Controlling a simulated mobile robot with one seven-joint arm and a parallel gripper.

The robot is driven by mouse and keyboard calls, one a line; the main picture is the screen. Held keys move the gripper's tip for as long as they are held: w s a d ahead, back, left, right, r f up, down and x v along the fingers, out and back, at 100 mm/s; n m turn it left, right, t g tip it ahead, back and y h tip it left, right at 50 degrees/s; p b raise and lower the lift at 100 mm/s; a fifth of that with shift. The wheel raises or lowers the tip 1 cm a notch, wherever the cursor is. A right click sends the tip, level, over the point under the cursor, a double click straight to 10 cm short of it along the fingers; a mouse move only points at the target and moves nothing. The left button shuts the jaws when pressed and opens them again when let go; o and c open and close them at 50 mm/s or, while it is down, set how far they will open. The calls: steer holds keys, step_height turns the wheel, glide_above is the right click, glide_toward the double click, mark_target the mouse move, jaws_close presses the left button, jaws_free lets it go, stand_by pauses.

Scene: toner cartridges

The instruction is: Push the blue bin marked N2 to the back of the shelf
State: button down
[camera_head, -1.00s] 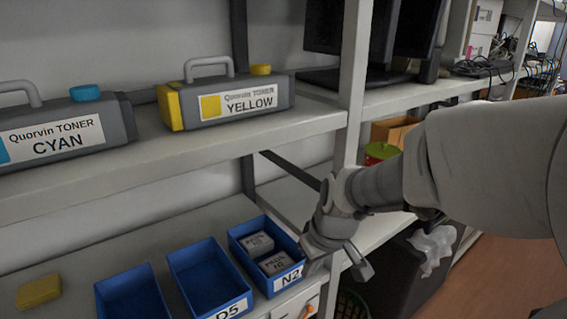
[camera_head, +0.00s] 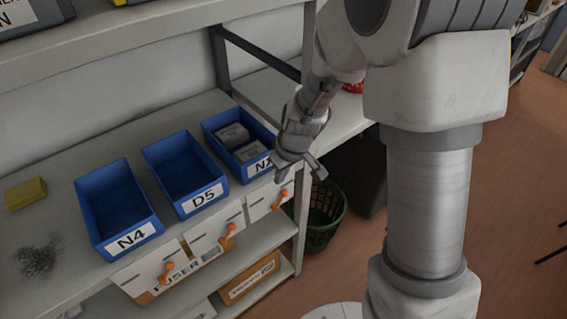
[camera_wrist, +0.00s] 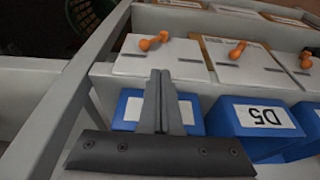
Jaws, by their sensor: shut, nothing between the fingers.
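The blue bin marked N2 (camera_head: 257,166) stands on the shelf at the right end of a row of blue bins. It holds grey-white boxes (camera_head: 232,135), and its label is partly covered by my gripper. My gripper (camera_head: 281,178) is shut and empty at the front right of the N2 bin, fingers pointing down. In the wrist view its closed fingers (camera_wrist: 160,78) overlap the middle of the N2 bin's front (camera_wrist: 188,112); I cannot tell whether they touch it.
Bins D5 (camera_head: 204,198) and N4 (camera_head: 131,237) stand to the left on the shelf (camera_head: 60,285). A yellow block (camera_head: 25,194) lies further left. A shelf upright (camera_head: 303,205) and green basket (camera_head: 325,215) are to the right.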

mark_target(226, 125)
steer(key=shift+w+a+f+p, duration=0.25)
steer(key=shift+w+a, duration=0.35)
steer(key=shift+w, duration=0.35)
steer(key=shift+w+a+f+p, duration=0.15)
steer(key=shift+w+a+f, duration=0.15)
steer(key=shift+w+a, duration=0.45)
steer(key=shift+w+d, duration=0.15)
steer(key=w+a, duration=0.4)
steer(key=w, duration=0.2)
steer(key=w+a, duration=0.4)
steer(key=w, duration=0.2)
steer(key=w+a+p, duration=0.1)
steer(key=w+a, duration=0.3)
steer(key=w, duration=0.2)
steer(key=shift+w+a, duration=0.25)
steer(key=shift+a, duration=0.05)
